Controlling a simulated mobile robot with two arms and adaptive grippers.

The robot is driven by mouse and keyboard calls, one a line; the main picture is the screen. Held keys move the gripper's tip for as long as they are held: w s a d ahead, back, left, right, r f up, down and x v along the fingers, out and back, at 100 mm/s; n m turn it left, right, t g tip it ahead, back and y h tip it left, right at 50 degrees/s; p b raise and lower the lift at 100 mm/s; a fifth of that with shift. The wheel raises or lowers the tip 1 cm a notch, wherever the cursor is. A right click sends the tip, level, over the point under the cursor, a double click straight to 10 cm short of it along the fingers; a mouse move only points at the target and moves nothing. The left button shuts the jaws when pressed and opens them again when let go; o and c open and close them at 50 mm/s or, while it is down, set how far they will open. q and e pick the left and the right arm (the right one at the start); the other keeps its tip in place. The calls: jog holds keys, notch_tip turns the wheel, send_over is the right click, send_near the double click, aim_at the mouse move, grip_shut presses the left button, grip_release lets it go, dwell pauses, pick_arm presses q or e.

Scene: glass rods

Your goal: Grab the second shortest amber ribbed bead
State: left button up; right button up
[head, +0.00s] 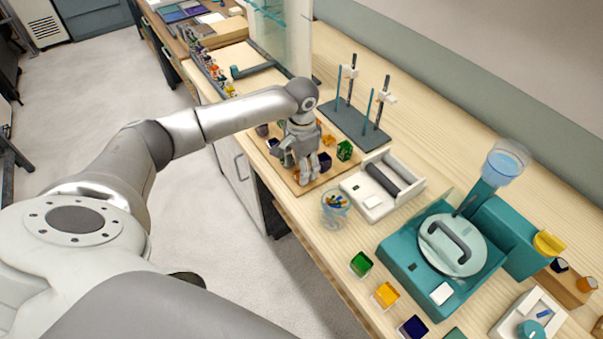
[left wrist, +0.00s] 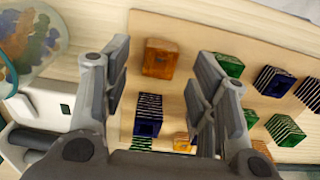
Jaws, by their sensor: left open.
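Amber beads lie on a wooden board (left wrist: 190,25) among green and dark blue ones. In the left wrist view one amber bead (left wrist: 160,58) lies between the finger lines, towards the tips; its ribs are faint. A smaller amber bead (left wrist: 182,142) sits lower, near the right finger, partly hidden. Another amber bead (left wrist: 262,150) is partly hidden at the right. In the head view an amber bead (head: 328,140) shows behind my left gripper (head: 303,172). My left gripper (left wrist: 162,75) is open, empty and pointing down over the board. Exact bead heights cannot be told.
A dark blue striped bead (left wrist: 148,116) also lies between the fingers. A green bead (left wrist: 229,64) is close beside the right finger. A glass beaker (head: 336,208), a white device (head: 382,186) and a stand (head: 358,122) surround the board.

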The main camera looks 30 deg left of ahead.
pick_arm(q)
jog(key=shift+f, duration=1)
jog(key=shift+c, duration=1.3)
jog(key=c, duration=0.8)
jog(key=shift+c, duration=0.3)
pick_arm(e)
jog(key=shift+w+r, duration=0.1)
jog(key=shift+r, duration=0.1)
